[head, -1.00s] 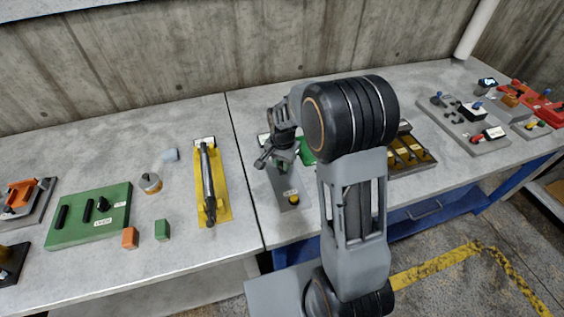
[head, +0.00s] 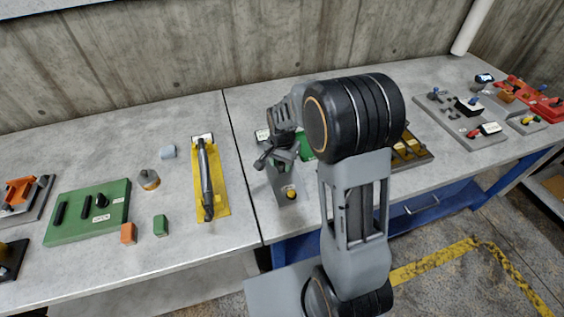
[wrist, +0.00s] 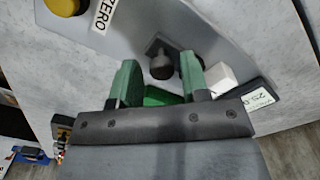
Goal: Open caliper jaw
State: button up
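The caliper is a grey plate (head: 278,184) on the bench, with a yellow knob (head: 291,195) at its near end. In the wrist view, its plate (wrist: 215,35) carries the yellow knob (wrist: 66,6), a ZERO label (wrist: 104,14) and a dark round knob (wrist: 162,65). A second label (wrist: 257,97) with a number lies at its other end. My gripper (head: 284,160) is over the plate. In the wrist view, its two green fingers (wrist: 158,80) are apart, with the dark knob between and slightly beyond their tips. I cannot tell whether they touch it.
A green block (head: 306,147) sits just right of the plate. A white block (wrist: 222,78) lies beside the right finger in the wrist view. A yellow fixture with a grey cylinder (head: 209,185) stands to the left. A brown fixture (head: 412,153) stands to the right, partly behind my arm.

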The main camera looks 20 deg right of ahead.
aim_at(282, 164)
jog(key=shift+o, duration=0.6)
jog(key=shift+r, duration=0.3)
notch_tip(282, 164, up, 13)
jog(key=shift+r, duration=0.1)
dwell(0.3)
